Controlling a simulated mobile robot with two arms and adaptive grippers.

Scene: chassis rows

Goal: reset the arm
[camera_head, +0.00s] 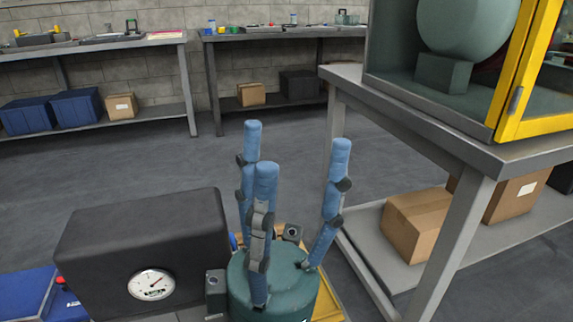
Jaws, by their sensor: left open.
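My left gripper (290,150) is at the bottom middle of the head view. It has a round teal palm and blue fingers with grey joints. The fingers point up, stand apart and hold nothing. No object touches the fingertips. The palm's lower part is cut off by the frame's bottom edge. My right gripper is not in view.
A black box with a round dial (138,232) is left of my left gripper. A grey table (440,128) with a yellow-framed glass cabinet (520,75) stands right; a cardboard box (416,222) is on its lower shelf. Workbenches line the back wall. The floor between is clear.

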